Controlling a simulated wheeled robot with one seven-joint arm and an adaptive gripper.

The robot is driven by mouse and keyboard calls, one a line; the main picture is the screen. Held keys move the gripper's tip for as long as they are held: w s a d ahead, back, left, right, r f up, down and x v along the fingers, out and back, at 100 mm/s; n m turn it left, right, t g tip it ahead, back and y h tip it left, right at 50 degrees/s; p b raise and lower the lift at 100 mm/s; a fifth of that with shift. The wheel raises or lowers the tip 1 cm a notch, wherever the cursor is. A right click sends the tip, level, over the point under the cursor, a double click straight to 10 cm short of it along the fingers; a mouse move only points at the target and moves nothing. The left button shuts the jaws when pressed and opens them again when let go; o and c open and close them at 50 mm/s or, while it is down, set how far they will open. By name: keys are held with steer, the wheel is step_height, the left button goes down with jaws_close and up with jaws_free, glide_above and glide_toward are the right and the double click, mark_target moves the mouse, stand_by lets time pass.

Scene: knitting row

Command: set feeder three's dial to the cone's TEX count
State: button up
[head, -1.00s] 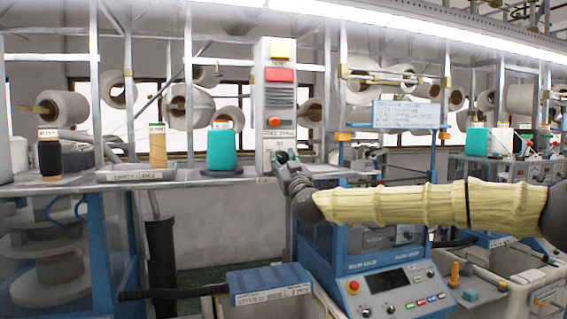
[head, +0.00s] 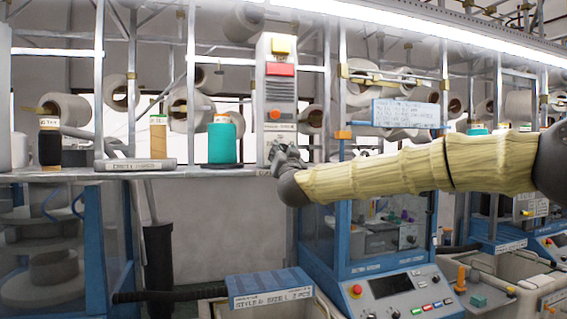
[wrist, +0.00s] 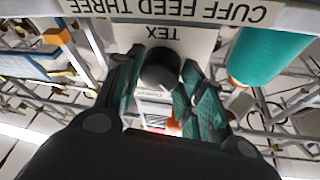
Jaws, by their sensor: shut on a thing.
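The dial is a round dark knob (wrist: 160,68) under the word TEX, on the plate reading CUFF FEED THREE (wrist: 175,12), which is upside down in the wrist view. My gripper (wrist: 163,72) has a finger on each side of the knob and is shut on it. In the head view my gripper (head: 284,156) is at the foot of the grey feeder column (head: 270,110) and hides the dial; its setting cannot be read. A teal cone (head: 222,141) stands on the shelf left of the column and also shows in the wrist view (wrist: 268,50). Its label is too small to read.
A tan cone (head: 158,139) and a black cone (head: 49,145) stand farther left on the shelf, with a grey labelled bar (head: 135,165) in front. A blue machine with a control panel (head: 390,290) is below my arm. Metal posts frame the row.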

steer(key=m+g+h, duration=0.1)
steer(key=m, duration=0.4)
steer(key=m+g+h, duration=0.1)
steer(key=m+g, duration=0.1)
steer(key=m, duration=0.4)
steer(key=r+m+g+h, duration=0.1)
steer(key=m+h, duration=0.1)
steer(key=m, duration=0.3)
steer(key=shift+a+r+m, duration=0.1)
steer(key=shift+m, duration=0.3)
steer(key=shift+m+g+p, duration=0.75)
steer(key=shift+m+g, duration=0.15)
steer(key=shift+m, duration=0.7)
steer(key=o, duration=1)
steer(key=shift+s, duration=0.15)
